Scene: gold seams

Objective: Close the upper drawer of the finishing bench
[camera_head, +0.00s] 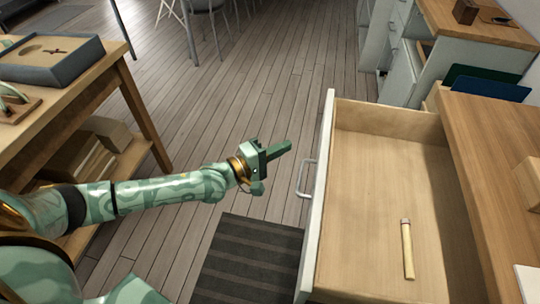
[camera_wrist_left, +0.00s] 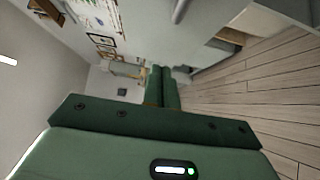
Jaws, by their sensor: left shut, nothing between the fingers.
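The upper drawer (camera_head: 375,190) of the finishing bench (camera_head: 490,160) stands pulled far out in the head view. Its pale front panel faces left and carries a grey bar handle (camera_head: 307,179). A small wooden stick-like tool with a light metal end (camera_head: 407,250) lies inside. My left gripper (camera_head: 288,148) is shut and empty, a little left of the drawer front and handle, apart from them. Its shut fingers also show in the left wrist view (camera_wrist_left: 162,88). My right gripper is not in view.
A striped dark mat (camera_head: 250,262) lies on the floor beside the drawer front. A wooden table (camera_head: 70,110) with a grey tray (camera_head: 50,62) stands at left. Chairs (camera_head: 205,15) are at the back. Open plank floor (camera_head: 240,90) lies between.

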